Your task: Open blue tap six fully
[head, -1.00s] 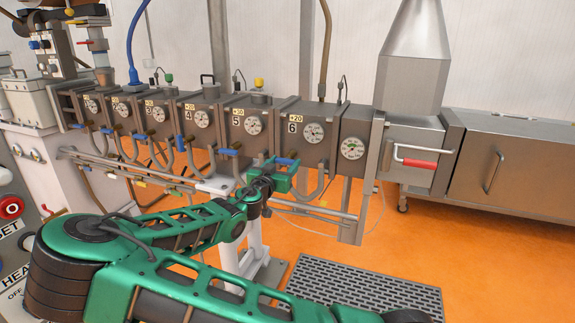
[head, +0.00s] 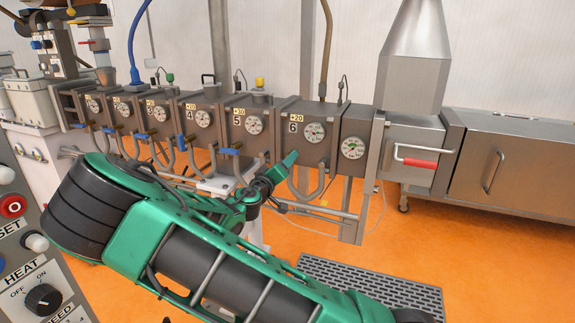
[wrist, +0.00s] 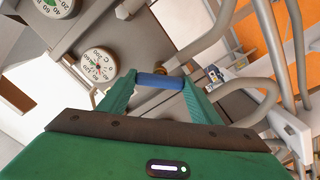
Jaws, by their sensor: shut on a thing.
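The blue tap six (wrist: 161,81) shows as a blue handle in the wrist view, lying between the two green fingertips. My gripper (head: 284,166) is shut on it, below the module marked 6 (head: 294,118) in the head view. In the head view the handle is hidden behind my gripper. A brass-coloured fitting (wrist: 158,70) sits just behind the handle in the wrist view.
A dial gauge (head: 315,132) is above the tap. Curved grey pipes (head: 318,182) run below and beside it. Other blue taps (head: 229,151) line the row to the left. A steel cabinet (head: 501,168) stands at the right.

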